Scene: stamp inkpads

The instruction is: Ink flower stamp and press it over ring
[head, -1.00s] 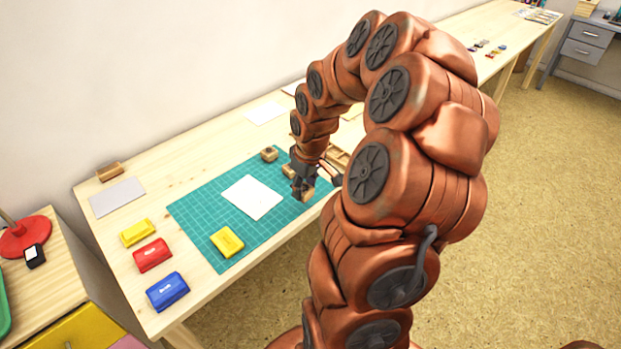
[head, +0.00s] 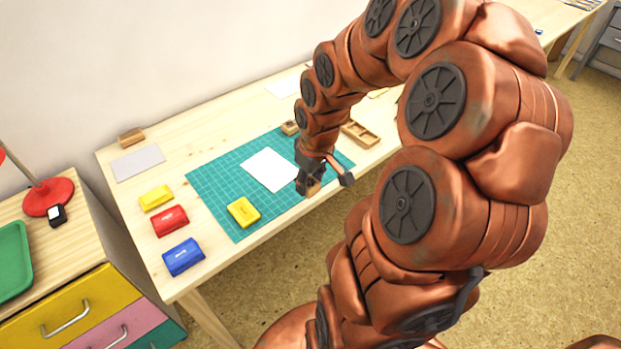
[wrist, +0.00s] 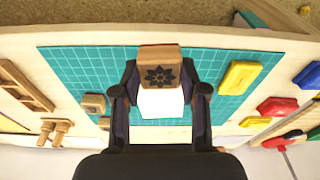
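My gripper (wrist: 161,82) is shut on the flower stamp (wrist: 160,75), a wooden block with a dark flower mark on the face seen in the wrist view. In the head view my gripper (head: 311,186) holds it near the front edge of the teal mat (head: 215,183), right of the white paper (head: 268,168). The paper looks blank here; I see no ring, and my gripper may hide part of it.
Yellow (head: 156,197), red (head: 170,220) and blue (head: 183,256) pads lie left of the mat. Another wooden stamp (head: 290,128) stands at the mat's back. A wooden tray (head: 361,133) lies to the right. A grey sheet (head: 137,163) and a wooden block (head: 131,137) are back left.

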